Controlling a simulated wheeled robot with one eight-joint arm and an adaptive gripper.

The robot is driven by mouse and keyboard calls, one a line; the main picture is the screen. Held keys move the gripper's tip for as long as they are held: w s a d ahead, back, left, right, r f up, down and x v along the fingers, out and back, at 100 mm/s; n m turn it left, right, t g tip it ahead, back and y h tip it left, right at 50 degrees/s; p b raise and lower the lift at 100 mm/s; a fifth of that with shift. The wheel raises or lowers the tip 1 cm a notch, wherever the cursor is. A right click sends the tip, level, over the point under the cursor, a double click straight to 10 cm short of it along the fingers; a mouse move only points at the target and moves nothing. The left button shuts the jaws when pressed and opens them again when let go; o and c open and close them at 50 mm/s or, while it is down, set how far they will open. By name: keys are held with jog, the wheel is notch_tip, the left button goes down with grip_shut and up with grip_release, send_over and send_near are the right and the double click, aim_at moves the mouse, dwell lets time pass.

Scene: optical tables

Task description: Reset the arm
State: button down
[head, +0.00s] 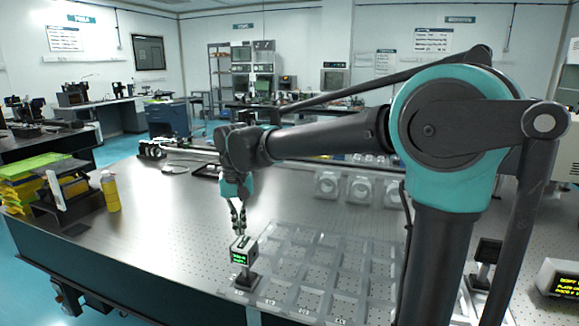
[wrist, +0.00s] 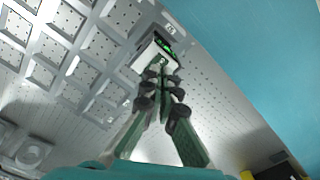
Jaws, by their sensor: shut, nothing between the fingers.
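My gripper (head: 238,222) hangs pointing down from my bent arm, just above a small white box with a green lit display (head: 243,250). The box stands on a dark base at the left edge of a clear compartment tray (head: 315,262). In the wrist view my gripper (wrist: 165,76) has its fingertips together, with nothing seen between them. The display box (wrist: 152,52) shows just beyond the fingertips there. Whether the fingertips touch the box I cannot tell.
Another display box (head: 560,279) stands at the right. White fixtures (head: 360,190) sit behind the tray. The metal table (head: 170,228) is bare left of the tray.

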aim_at(241, 244)
notch_tip(241, 244, down, 3)
jog(key=shift+f, duration=0.2)
notch_tip(241, 244, up, 8)
jog(key=shift+s+d+f, duration=0.2)
jog(key=shift+s+d, duration=0.1)
jog(key=shift+d, duration=0.05)
jog(key=shift+s, duration=0.1)
dwell(0.4)
